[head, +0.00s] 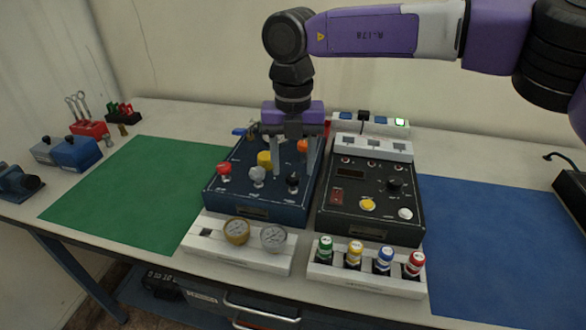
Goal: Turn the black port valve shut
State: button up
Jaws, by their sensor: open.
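The black port valve (293,181) is a small dark knob near the front right of a dark blue panel box (225,205). My gripper (292,168) points down over this box, its fingers apart, with nothing seen between them. In the picture, its fingertips are just above and behind the black valve. I cannot tell whether they touch it or how its handle is turned. On the same box are a red knob (224,170), a grey knob (257,176), a yellow knob (264,159) and an orange knob (302,146). My gripper partly hides the back of the box.
A black control box (335,222) stands close on the right. Two gauges (237,231) sit on a white block in front. Several coloured-cap bottles (384,259) stand in a white rack. The green mat (130,190) and blue mat (490,240) are clear.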

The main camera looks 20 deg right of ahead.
aim_at(292, 176)
notch_tip(292, 176, up, 6)
jog(key=shift+f, duration=0.15)
dwell(0.5)
